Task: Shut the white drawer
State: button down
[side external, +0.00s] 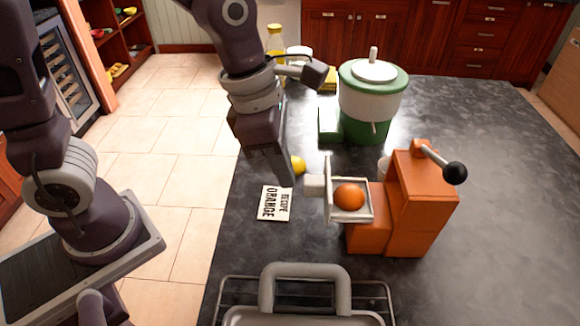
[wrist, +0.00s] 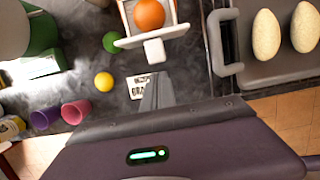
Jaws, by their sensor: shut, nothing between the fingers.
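The white drawer (side external: 350,217) sticks out from the orange machine (side external: 425,205) towards the left, and its inside shows. An orange (side external: 349,197) sits in it. Its white block-shaped handle (side external: 314,186) faces my gripper. The drawer front also shows at the top of the wrist view (wrist: 160,36). My gripper (side external: 287,180) points down, shut and empty, to the left of the handle. In the wrist view its fingers (wrist: 157,82) appear just below the handle (wrist: 154,51). A gap seems to separate them from the handle.
A recipe card (side external: 275,203) lies on the dark counter beside my gripper. A yellow ball (side external: 298,166) and a green ball (wrist: 114,42) lie near the drawer. A green-and-white container (side external: 373,100) stands behind. A grey-handled tray (wrist: 265,65) with two pale oval things is near the front.

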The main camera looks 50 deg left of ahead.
jog(key=shift+w+d, duration=0.3)
jog(key=shift+d, duration=0.05)
jog(key=w+d, duration=0.7)
jog(key=shift+w+d+r, duration=0.1)
jog(key=shift+w+d, duration=0.3)
